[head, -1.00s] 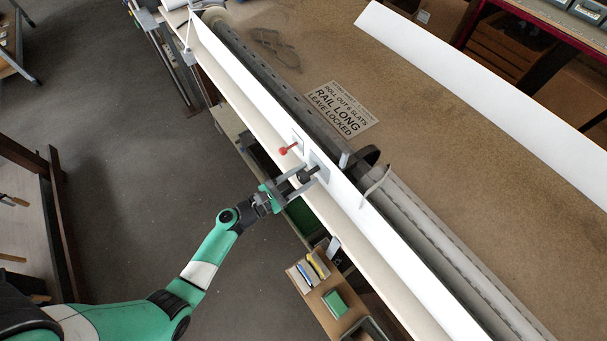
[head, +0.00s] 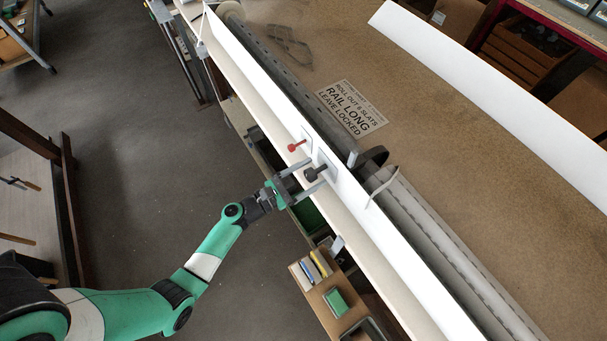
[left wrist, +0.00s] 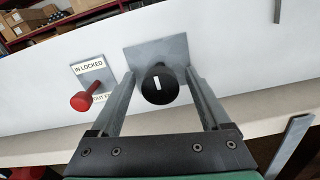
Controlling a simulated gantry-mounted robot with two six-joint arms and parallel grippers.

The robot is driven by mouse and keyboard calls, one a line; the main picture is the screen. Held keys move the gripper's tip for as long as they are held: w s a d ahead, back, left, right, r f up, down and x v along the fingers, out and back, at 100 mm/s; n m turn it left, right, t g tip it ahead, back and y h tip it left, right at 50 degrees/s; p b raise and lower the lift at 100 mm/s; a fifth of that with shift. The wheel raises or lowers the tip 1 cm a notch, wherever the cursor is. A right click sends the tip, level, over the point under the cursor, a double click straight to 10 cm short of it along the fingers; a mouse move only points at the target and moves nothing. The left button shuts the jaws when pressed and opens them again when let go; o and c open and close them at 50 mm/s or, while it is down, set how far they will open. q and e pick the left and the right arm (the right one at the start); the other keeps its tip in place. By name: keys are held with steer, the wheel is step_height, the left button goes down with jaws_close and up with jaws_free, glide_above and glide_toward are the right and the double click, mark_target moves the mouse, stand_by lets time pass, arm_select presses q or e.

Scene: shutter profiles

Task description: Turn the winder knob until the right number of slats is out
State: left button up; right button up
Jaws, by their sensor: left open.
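The black winder knob (head: 316,173) sticks out from a grey plate on the white upright panel. In the left wrist view the knob (left wrist: 160,84) has a short white upright mark on its face. My left gripper (head: 316,172) is open, its fingers on either side of the knob with gaps between them and it. The red lock knob (head: 297,147) is to the left; its label (left wrist: 90,72) reads "IN LOCKED", with "OUT" partly hidden below. A printed sign (head: 351,107) reads "ROLL OUT 6 SLATS, RAIL LONG, LEAVE LOCKED", the digit small. My right gripper is out of view.
A long grey roller (head: 440,235) lies behind the white panel (head: 400,265). A pale ledge (head: 355,235) runs along its front. A small wooden shelf (head: 318,300) with coloured items is below. Grey floor (head: 150,150) is open to the left.

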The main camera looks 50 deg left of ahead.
arm_select(q)
steer(key=s+a+p, duration=0.1)
steer(key=s, duration=1)
steer(key=shift+s+a, duration=0.15)
steer(key=shift+s, duration=0.05)
